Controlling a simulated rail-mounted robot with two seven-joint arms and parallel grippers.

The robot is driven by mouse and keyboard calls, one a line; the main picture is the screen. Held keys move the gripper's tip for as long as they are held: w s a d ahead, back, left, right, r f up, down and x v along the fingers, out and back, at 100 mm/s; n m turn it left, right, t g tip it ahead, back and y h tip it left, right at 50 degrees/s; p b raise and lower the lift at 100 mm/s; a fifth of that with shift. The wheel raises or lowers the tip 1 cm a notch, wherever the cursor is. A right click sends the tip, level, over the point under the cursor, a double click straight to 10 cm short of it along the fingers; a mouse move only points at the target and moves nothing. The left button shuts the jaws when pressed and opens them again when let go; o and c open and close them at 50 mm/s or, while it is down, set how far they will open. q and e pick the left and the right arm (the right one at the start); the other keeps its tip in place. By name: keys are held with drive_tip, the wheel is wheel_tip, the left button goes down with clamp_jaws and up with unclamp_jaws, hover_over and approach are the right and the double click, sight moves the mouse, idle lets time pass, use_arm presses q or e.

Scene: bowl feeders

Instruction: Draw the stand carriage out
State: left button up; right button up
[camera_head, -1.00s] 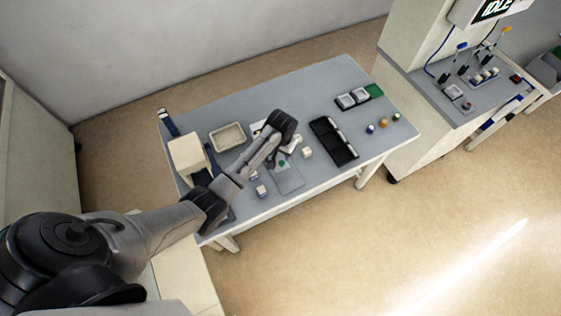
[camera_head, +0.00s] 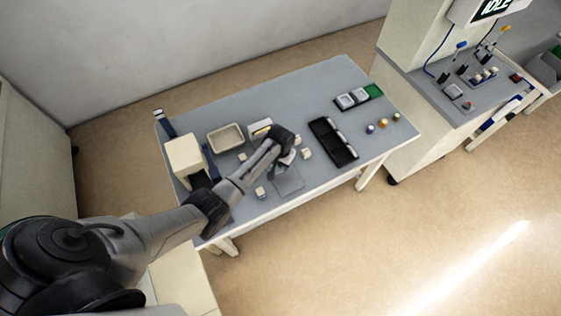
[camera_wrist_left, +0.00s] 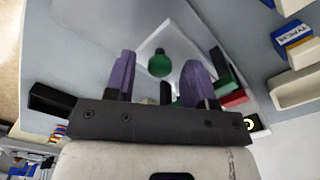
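In the left wrist view a green round knob (camera_wrist_left: 160,63) stands on a pale grey plate (camera_wrist_left: 152,42), which may be the stand carriage. My left gripper (camera_wrist_left: 160,72) is open, with one purple finger on each side of the knob and a visible gap to it. In the head view my left gripper (camera_head: 287,158) is low over the table, at the far edge of a flat grey plate (camera_head: 289,183). It hides the knob there, and I cannot tell the height of the fingertips. My right gripper is in neither view.
The grey table (camera_head: 270,95) also holds a beige tray (camera_head: 226,138), a cream box (camera_head: 184,157), a black divided tray (camera_head: 334,142) and small loose blocks. Coloured balls (camera_head: 383,123) lie at the right. A control console (camera_head: 470,85) stands beyond. The table's back is clear.

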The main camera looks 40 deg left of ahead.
use_arm(q)
clamp_jaws()
idle(0.3)
drive_tip(key=shift+s+d+r+p, duration=0.2)
drive_tip(key=shift+d+p, duration=0.1)
drive_tip(key=shift+p, duration=0.15)
drive_tip(key=d+p, duration=0.1)
drive_tip(key=d, duration=0.1)
drive_tip(key=s+d+p, duration=0.1)
drive_tip(key=d+p, duration=0.1)
drive_tip(key=s+d+p, duration=0.1)
drive_tip(key=d+p, duration=0.1)
drive_tip(key=shift+s+d, duration=0.25)
drive_tip(key=shift+d, duration=0.15)
drive_tip(key=shift+d+f, duration=0.1)
drive_tip(key=shift+d, duration=0.05)
